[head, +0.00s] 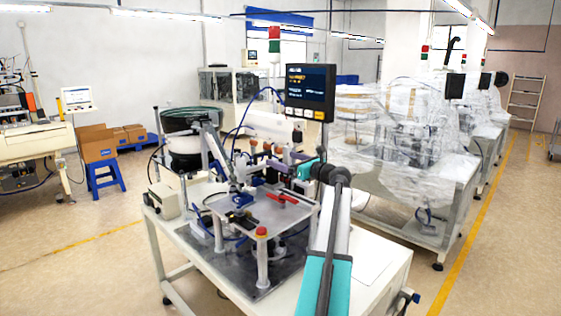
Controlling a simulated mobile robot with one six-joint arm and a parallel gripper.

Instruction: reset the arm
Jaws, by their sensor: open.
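My arm, with teal and grey links, rises from the bottom centre and bends left over the workbench (378,258). My gripper (275,166) is at its far end, above the bench machine, small and partly lost against the machine parts behind it. It is open. I cannot make out anything between its fingers. The bench machine has a square plate (262,212) on posts, with a red lever (283,198) and small blue parts on it.
A black display (310,87) stands just behind my arm. A white bowl feeder (186,143) is at the bench's left. Plastic-wrapped machines (410,140) stand at right. Cardboard boxes (96,143) and a blue stool (104,177) are at left, with open floor.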

